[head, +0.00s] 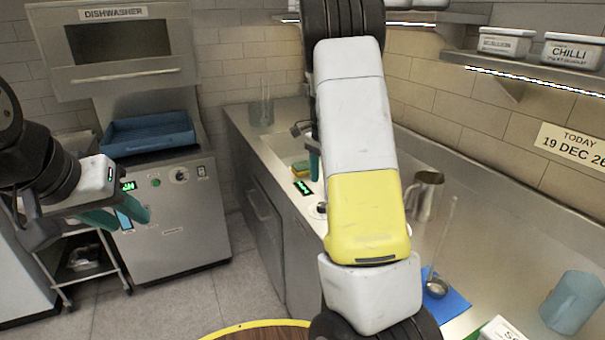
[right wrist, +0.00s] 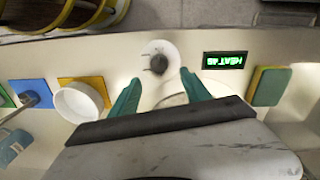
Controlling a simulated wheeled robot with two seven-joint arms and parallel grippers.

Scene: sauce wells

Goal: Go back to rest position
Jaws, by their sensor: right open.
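My left gripper (head: 122,218) is at the left of the head view, in front of the dishwasher. Its two teal fingers look apart, with nothing clearly held. My right arm hangs down the middle of the head view, with a white and yellow casing. My right gripper is mostly hidden behind it there; one teal finger (head: 314,166) shows at its left edge. In the right wrist view my right gripper (right wrist: 160,88) is open and empty. Its fingers point toward a dark knob (right wrist: 158,63) on a round white plate; contact cannot be told.
The counter carries a green-lit display (right wrist: 225,60), a sponge (right wrist: 268,86), a white bowl (right wrist: 80,101), a metal jug (head: 425,198), a ladle (head: 437,287) on a blue mat (head: 455,305) and a blue jug (head: 574,302). A blue tray (head: 150,135) sits on the dishwasher (head: 175,235). Shelves hang above.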

